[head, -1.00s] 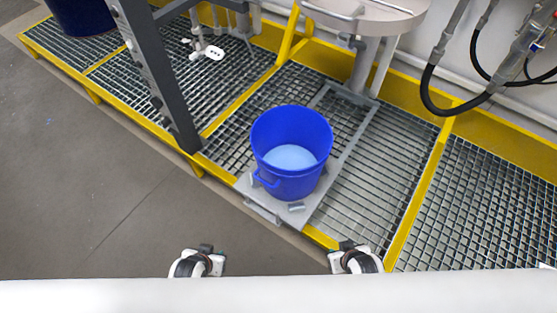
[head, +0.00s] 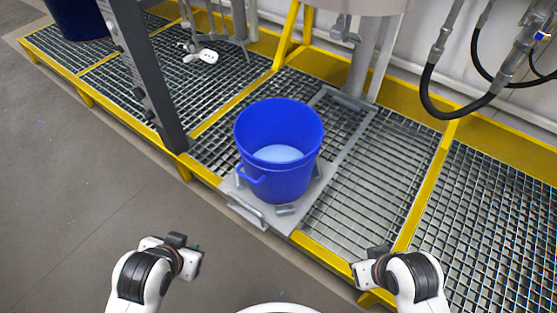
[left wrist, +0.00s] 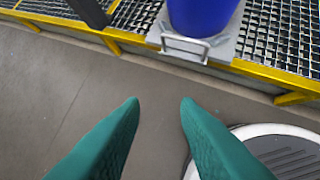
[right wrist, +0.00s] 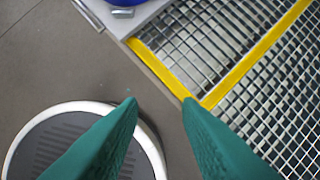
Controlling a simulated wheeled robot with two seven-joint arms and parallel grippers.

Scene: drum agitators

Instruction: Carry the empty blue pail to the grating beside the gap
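The blue pail (head: 279,150) stands upright on a grey plate (head: 238,202) at the front edge of the yellow-framed grating (head: 367,177). Its inside shows a pale blue bottom, with nothing else seen in it. In the left wrist view the lower part of the pail (left wrist: 203,14) shows at the top. My left gripper (left wrist: 160,101) is open and empty, over the floor in front of the plate. My right gripper (right wrist: 160,101) is open and empty, near the yellow edge right of the plate. Both grippers are apart from the pail. I cannot make out a clear gap in the grating.
A grey post (head: 146,75) rises left of the pail. A dark blue drum (head: 78,17) stands at the far left. Black hoses (head: 455,110) hang at the right. A pale metal handle (head: 247,210) juts from the plate's front. The grey floor at left is clear.

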